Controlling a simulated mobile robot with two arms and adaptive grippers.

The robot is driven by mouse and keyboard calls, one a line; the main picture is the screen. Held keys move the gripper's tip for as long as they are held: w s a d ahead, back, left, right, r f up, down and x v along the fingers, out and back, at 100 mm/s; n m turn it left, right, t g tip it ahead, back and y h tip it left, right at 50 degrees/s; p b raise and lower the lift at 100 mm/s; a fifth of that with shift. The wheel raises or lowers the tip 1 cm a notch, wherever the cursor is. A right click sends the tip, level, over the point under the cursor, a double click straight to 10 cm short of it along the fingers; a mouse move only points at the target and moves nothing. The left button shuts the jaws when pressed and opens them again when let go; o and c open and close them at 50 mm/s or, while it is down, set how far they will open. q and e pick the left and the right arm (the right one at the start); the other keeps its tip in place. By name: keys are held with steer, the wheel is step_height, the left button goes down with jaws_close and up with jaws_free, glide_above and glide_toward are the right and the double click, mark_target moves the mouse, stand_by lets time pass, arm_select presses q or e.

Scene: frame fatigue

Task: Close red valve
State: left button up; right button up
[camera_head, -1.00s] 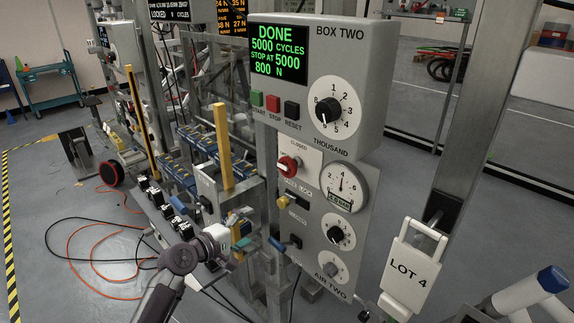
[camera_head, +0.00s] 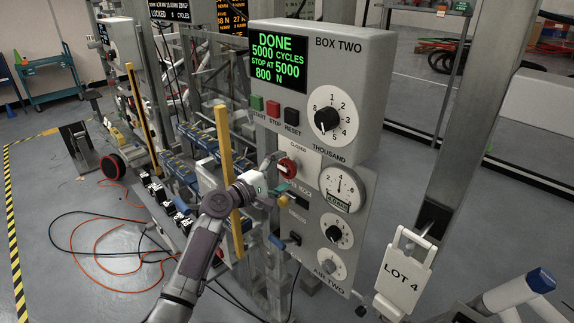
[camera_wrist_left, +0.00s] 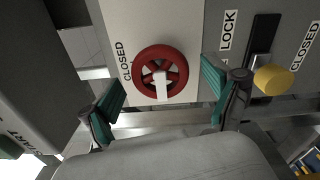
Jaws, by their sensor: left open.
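The red valve (camera_head: 288,168) is a small spoked handwheel on the grey panel under the BOX TWO display, just below a CLOSED label. In the left wrist view the wheel (camera_wrist_left: 160,74) has a white pointer running from its hub toward the bottom of the picture; the CLOSED label is at its left. My left gripper (camera_head: 276,174) is open at the wheel, its teal fingertips (camera_wrist_left: 163,88) on either side with gaps to the rim. Whether either finger touches it is unclear.
A yellow knob (camera_wrist_left: 274,79) sits beside the wheel near a LOCK label. A pressure gauge (camera_head: 343,190) and black dial (camera_head: 338,235) are to the right and below. A yellow post (camera_head: 224,150) stands close to my left arm. A LOT 4 tag (camera_head: 404,270) hangs at right.

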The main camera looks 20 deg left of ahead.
arm_select(q)
steer(key=shift+x, duration=0.95)
steer(key=c, duration=1.1)
steer(key=shift+f+m+b, duration=0.2)
steer(key=shift+m+b, duration=0.3)
steer(key=shift+b, duration=0.2)
steer(key=shift+c, duration=0.2)
steer(key=m+b, duration=1)
steer(key=b, duration=0.1)
steer(key=shift+f+b, duration=0.1)
steer(key=shift+b, duration=0.3)
steer(key=m+b, duration=0.2)
steer(key=m, duration=0.1)
steer(key=shift+m+b, duration=0.35)
steer(key=shift+m, duration=0.05)
steer(key=shift+m+b, duration=0.9)
steer(key=shift+m, duration=0.7)
